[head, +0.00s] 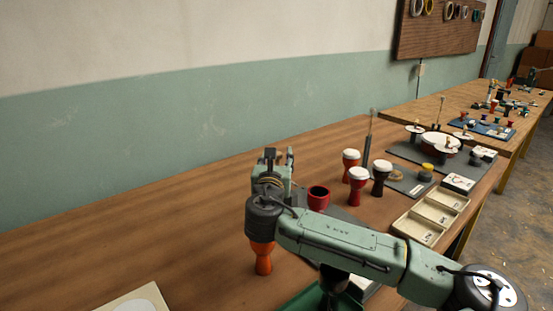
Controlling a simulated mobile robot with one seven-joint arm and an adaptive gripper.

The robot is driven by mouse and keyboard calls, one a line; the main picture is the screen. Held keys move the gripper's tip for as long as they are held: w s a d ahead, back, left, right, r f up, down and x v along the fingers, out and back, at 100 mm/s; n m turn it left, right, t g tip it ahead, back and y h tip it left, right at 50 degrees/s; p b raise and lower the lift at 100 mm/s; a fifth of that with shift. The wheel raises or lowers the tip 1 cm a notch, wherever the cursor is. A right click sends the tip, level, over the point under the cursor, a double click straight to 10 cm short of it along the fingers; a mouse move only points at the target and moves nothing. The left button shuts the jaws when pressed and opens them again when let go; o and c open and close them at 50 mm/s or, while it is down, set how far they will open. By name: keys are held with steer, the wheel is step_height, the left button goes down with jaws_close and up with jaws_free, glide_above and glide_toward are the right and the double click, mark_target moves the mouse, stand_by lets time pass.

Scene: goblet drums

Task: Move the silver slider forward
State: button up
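I cannot make out a silver slider for certain in the head view. A thin grey upright rod (372,122) rises from a dark post behind the drums, but I cannot tell whether a slider is on it. My gripper (280,156) is raised over the left part of the near table, left of the rod and apart from it. Its two fingers look spread, with nothing visible between them. My arm hides part of the table and some things behind and below it.
Goblet drums with white heads (357,174) stand right of my gripper, near an open red vessel (318,198). An orange drum (263,262) stands below my wrist. A beige compartment tray (408,226) lies at the right. The table's back left (150,225) is clear.

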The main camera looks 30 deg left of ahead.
jaws_close()
stand_by(0.3)
stand_by(0.4)
